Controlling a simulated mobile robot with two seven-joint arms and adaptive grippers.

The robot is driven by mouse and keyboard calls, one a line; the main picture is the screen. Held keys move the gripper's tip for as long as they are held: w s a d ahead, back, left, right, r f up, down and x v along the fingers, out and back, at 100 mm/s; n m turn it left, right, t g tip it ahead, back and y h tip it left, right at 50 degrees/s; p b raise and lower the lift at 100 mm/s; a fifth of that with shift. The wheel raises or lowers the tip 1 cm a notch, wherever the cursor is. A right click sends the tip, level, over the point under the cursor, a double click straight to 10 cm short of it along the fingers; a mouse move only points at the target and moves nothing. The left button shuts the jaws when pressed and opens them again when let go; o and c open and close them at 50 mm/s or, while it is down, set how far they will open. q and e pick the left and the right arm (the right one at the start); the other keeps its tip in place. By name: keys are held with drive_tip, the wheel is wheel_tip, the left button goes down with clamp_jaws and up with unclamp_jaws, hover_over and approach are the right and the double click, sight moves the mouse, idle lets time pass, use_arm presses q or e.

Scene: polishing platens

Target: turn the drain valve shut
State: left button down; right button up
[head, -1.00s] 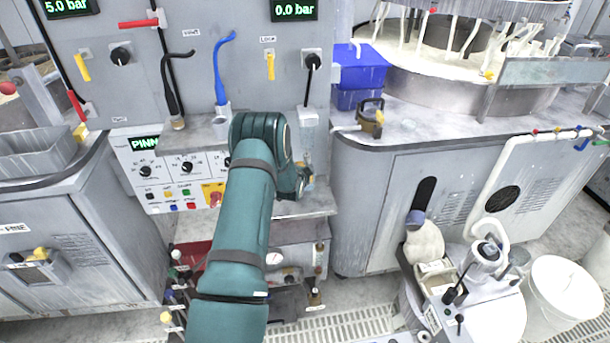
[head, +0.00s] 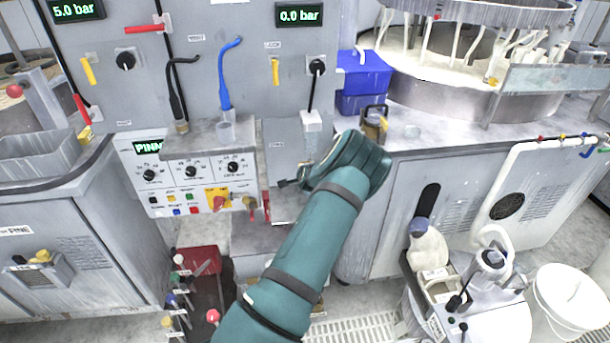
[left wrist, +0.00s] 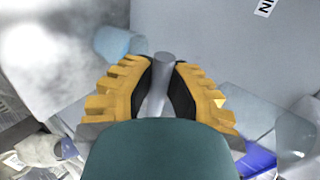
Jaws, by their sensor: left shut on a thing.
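My left gripper (left wrist: 163,86) is shut on a grey rod-like handle (left wrist: 166,66), which stands between its yellow, black-padded fingers in the left wrist view. In the head view my teal left forearm reaches up from the bottom, and its wrist covers most of the gripper. I cannot read any label marking the drain valve, so I cannot tell whether the held handle belongs to it. A red upright lever (head: 265,180) shows left of the wrist. My right gripper is not in view.
A clear cup-like part (head: 311,122) is just above my wrist. A panel with knobs (head: 190,172) is to the left. A white bottle (head: 428,245) stands lower right.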

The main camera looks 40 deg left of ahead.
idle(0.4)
use_arm(q)
drive_tip(key=c, duration=0.9)
unclamp_jaws()
drive_tip(key=v, duration=1.2)
